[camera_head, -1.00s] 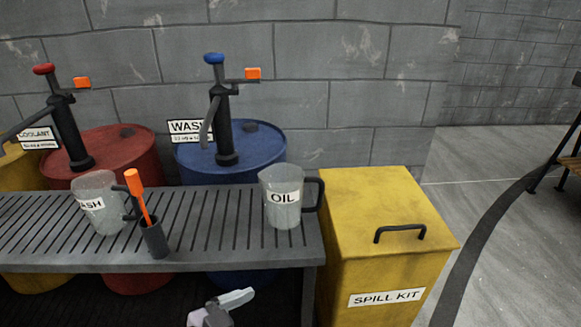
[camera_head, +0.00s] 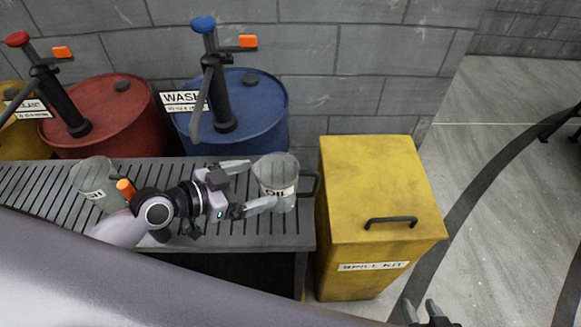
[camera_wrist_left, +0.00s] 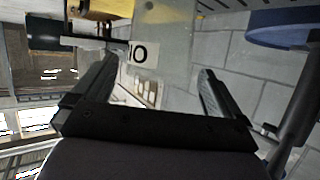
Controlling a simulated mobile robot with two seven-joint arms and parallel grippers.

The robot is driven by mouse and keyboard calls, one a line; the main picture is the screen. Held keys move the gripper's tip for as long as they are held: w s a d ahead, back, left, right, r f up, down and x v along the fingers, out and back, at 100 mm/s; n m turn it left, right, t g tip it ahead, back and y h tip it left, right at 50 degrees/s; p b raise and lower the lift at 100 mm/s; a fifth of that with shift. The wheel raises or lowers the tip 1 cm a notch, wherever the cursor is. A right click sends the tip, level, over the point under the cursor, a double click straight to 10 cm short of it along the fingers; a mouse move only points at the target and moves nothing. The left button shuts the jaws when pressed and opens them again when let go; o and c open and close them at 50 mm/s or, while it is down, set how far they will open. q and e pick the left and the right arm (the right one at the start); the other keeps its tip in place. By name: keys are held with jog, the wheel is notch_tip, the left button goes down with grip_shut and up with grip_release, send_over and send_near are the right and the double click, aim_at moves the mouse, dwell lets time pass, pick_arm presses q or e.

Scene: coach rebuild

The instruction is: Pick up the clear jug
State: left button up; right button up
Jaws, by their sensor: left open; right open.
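A clear jug (camera_head: 277,165) labelled OIL, with a dark handle on its right, stands upright at the right end of the slatted bench (camera_head: 255,240). My left gripper (camera_head: 251,184) is open at the jug's left side, its fingertips reaching either side of the near wall; contact cannot be told. In the left wrist view the jug (camera_wrist_left: 172,40) shows between the open fingers, its label partly visible. A second clear jug (camera_head: 93,175) stands further left on the bench, partly behind my left arm. My right gripper (camera_head: 420,309) is open and empty at the bottom edge, away from the bench.
An orange-handled brush (camera_head: 126,188) is partly hidden by my left gripper. A yellow spill kit box (camera_head: 370,190) stands close to the jug handle. Behind the bench are a blue drum (camera_head: 258,105) and a red drum (camera_head: 105,120) with pumps.

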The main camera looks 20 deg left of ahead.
aim_at(294, 172)
pick_arm(q)
jog(key=shift+b+x, duration=0.75)
jog(key=shift+x, duration=2.75)
jog(key=shift+r, duration=0.2)
jog(key=c, duration=0.7)
